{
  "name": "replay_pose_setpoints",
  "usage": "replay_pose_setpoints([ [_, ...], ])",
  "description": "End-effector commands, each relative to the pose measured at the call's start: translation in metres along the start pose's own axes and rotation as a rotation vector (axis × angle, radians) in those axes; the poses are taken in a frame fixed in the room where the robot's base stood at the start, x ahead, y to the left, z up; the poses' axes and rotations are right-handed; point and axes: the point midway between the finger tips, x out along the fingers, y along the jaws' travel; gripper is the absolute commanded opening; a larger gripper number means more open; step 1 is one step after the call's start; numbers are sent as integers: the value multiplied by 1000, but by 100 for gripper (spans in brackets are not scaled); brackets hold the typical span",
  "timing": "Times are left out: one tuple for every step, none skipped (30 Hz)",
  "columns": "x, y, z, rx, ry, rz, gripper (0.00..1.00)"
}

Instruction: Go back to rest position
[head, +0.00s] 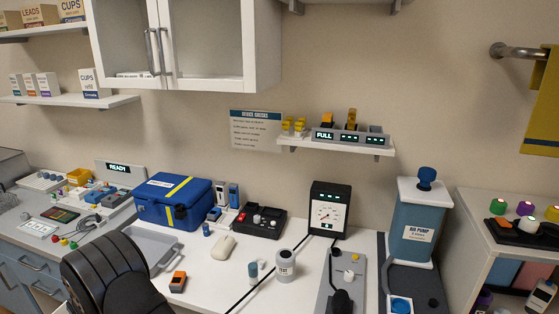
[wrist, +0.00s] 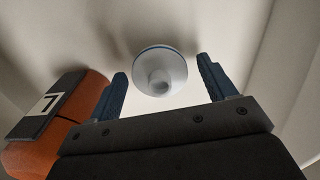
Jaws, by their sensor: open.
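My gripper (wrist: 162,68) shows in the wrist view with its two blue ridged fingers spread apart. Nothing is held between them. A pale round object with a blue rim (wrist: 160,70) shows beyond the gap between the fingers, and I cannot tell what it is or how far off. An orange rounded part with a dark plate marked 7 (wrist: 65,105) shows left of the fingers. I cannot make out my gripper in the head view.
The counter holds a blue case (head: 172,200), a white TEST jar (head: 286,266), a gauge box (head: 328,210) and a blue air pump (head: 415,225). A large black ribbed shape fills the lower left. A small shelf (head: 350,146) and a cabinet (head: 190,40) are above.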

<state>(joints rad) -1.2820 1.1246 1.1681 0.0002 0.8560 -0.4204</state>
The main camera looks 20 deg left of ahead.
Motion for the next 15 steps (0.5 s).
replay_pose_setpoints([
  [-20,2,-4,0,12,5,77],
  [-26,2,-3,0,12,5,77],
  [-34,1,-3,0,11,5,77],
  [-40,1,-3,0,10,4,77],
  [-46,1,-3,0,11,5,77],
  [-54,1,-2,0,10,4,77],
  [-60,1,-2,0,9,4,77],
  [-66,1,-2,0,10,5,77],
  [-74,1,-2,0,10,4,77],
  [-80,1,-2,0,9,4,77],
  [-86,1,-2,0,10,5,77],
  [-94,1,-2,0,10,5,77],
  [-100,1,-2,0,9,4,77],
  [-106,1,-2,0,10,5,77],
  [-114,1,-2,0,10,4,77],
])
